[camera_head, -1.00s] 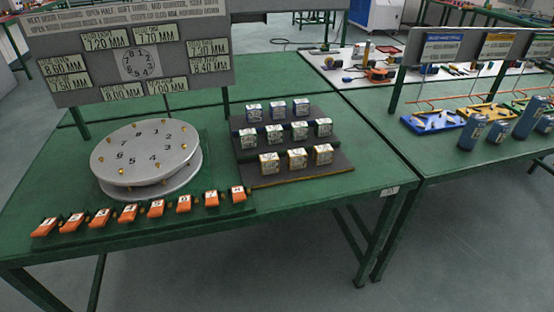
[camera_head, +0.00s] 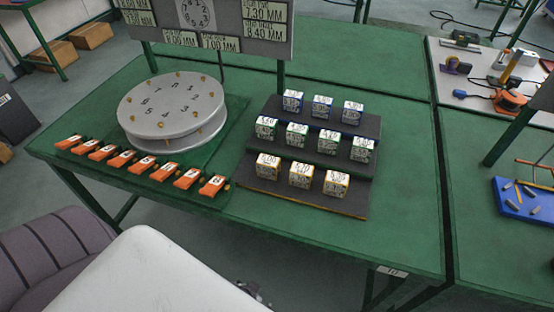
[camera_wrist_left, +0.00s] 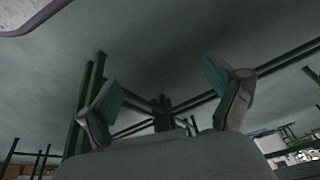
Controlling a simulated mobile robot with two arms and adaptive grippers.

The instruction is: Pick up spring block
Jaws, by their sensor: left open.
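Several small labelled blocks stand on a dark stepped rack (camera_head: 262,190) in the head view. The back row has blue-edged blocks (camera_head: 322,108), the middle row green-edged blocks (camera_head: 297,135), and the front row yellow-edged blocks (camera_head: 301,174). I cannot tell which one is the spring block. My left gripper (camera_wrist_left: 168,105) shows in the left wrist view, its two fingers wide apart with nothing between them. It faces the floor and green table legs, away from the blocks. Neither gripper shows in the head view.
A round grey numbered disc (camera_head: 170,105) stands left of the rack on the green table (camera_head: 405,215). A row of orange tagged pieces (camera_head: 143,167) lies in front of it. A sign board (camera_head: 270,30) rises behind. The table right of the rack is clear.

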